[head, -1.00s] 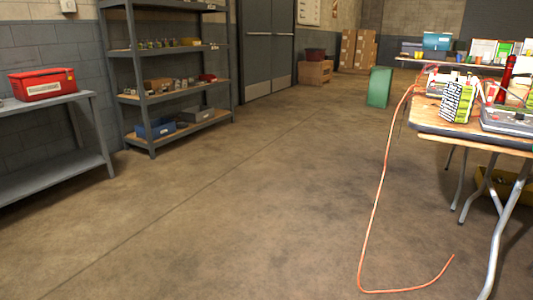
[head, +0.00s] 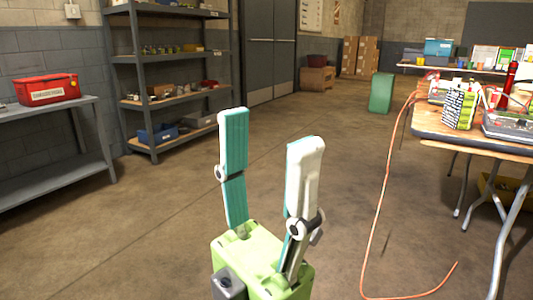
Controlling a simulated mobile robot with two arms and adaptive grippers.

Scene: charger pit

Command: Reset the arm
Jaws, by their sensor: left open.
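My left gripper (head: 270,130) stands in the lower middle of the head view, with its green body at the bottom and two white and teal fingers pointing up. The fingers are spread apart with nothing between them, and bare floor shows through the gap. It is held in front of the open floor, clear of the shelves and the table. My right gripper is not in view.
A table (head: 430,124) with several items stands at right. An orange cable (head: 378,205) hangs from it and runs along the floor. A red toolbox (head: 46,89) sits on a bench at left, beside a grey shelf unit (head: 138,75). The middle floor is clear.

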